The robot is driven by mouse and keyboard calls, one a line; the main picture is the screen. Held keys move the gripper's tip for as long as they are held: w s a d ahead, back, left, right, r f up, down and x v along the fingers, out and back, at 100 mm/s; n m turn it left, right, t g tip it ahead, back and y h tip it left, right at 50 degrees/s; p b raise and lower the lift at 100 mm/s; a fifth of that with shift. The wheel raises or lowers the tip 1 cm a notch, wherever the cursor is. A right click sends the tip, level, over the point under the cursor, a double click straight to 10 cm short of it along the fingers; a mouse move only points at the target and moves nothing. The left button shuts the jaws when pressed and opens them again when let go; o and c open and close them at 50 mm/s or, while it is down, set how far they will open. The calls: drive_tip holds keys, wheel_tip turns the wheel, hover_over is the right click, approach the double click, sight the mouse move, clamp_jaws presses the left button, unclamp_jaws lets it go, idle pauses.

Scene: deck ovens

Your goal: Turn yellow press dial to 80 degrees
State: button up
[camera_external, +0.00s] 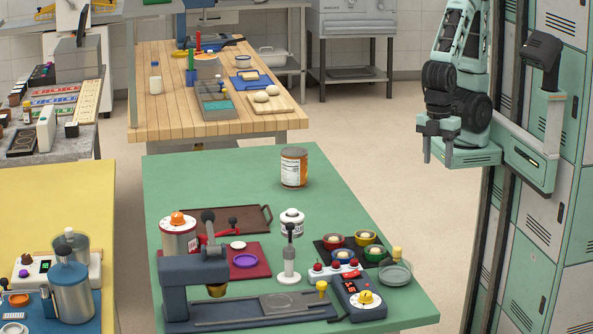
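A round yellow dial (366,297) sits on the dark blue control box (358,309) at the front right of the green table. The box also has a small red display, too small to read. The dial's angle cannot be read surely. The box stands at the right end of a dark blue press (196,277) with an upright lever. My gripper (438,160) is empty, with its two fingers pointing down and apart. It is high beyond the green table's right edge, well away from the dial.
A yellow-topped peg (321,288) stands just left of the control box. The green table's back half is mostly clear, except an orange-labelled can (293,169). Lockers stand at the right.

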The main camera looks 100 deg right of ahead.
drive_tip(key=w+a+r+n, duration=0.2)
drive_tip(key=w+a, duration=1.2)
drive_tip(key=w, duration=0.2)
drive_tip(key=n, duration=0.4)
hover_over(366, 293)
wheel_tip(366, 293, down, 4)
drive_tip(key=shift+h, duration=0.4)
wheel_tip(366, 293, down, 17)
drive_tip(key=p, duration=0.3)
drive_tip(key=shift+d+f+p, duration=0.1)
drive_tip(key=shift+f+p, duration=0.1)
drive_tip(key=shift+p, duration=0.2)
drive_tip(key=c, duration=1)
